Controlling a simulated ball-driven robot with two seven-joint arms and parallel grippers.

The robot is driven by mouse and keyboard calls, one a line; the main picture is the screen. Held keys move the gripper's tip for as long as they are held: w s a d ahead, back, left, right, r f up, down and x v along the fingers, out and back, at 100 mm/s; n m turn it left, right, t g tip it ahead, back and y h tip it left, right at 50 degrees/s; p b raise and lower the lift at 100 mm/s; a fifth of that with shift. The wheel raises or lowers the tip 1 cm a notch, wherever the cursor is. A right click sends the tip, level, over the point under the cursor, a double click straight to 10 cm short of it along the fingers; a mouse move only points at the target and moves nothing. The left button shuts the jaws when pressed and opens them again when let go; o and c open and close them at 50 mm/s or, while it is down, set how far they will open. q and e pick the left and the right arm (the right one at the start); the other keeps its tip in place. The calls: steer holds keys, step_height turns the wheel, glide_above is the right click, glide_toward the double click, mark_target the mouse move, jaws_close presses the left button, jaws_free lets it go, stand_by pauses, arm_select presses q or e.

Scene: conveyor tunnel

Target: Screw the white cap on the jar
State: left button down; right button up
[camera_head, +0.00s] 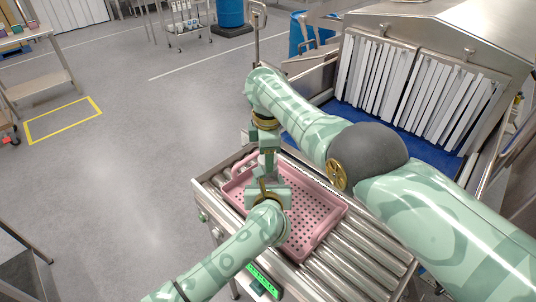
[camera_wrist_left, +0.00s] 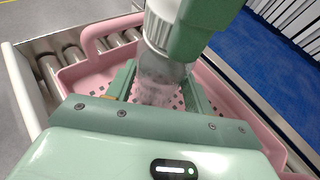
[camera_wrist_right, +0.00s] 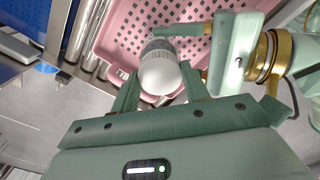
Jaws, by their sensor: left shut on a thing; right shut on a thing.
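A clear jar (camera_wrist_left: 160,78) is between the fingers of my left gripper (camera_wrist_left: 158,92), which is shut on it above a pink tray (camera_wrist_left: 97,31). The white cap (camera_wrist_left: 158,27) has a ribbed side and sits at the jar's mouth end. The cap's smooth top (camera_wrist_right: 161,79) faces the right wrist camera, between the fingers of my right gripper (camera_wrist_right: 160,88), which is shut on it. Cap and jar look in line and touching; the thread is hidden. In the head view, my left gripper (camera_head: 267,194) is just below my right gripper (camera_head: 267,160), and they hide the jar and cap.
The pink tray rests on a roller conveyor (camera_head: 360,262) with metal side rails. A blue belt (camera_head: 420,146) leads under white strip curtains (camera_head: 410,85) of a steel tunnel at right. Open grey floor (camera_head: 130,170) lies at left.

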steer(key=m, duration=0.6)
steer(key=shift+s+f, duration=0.1)
steer(key=m, duration=0.4)
steer(key=shift+m, duration=0.3)
steer(key=o, duration=1.1)
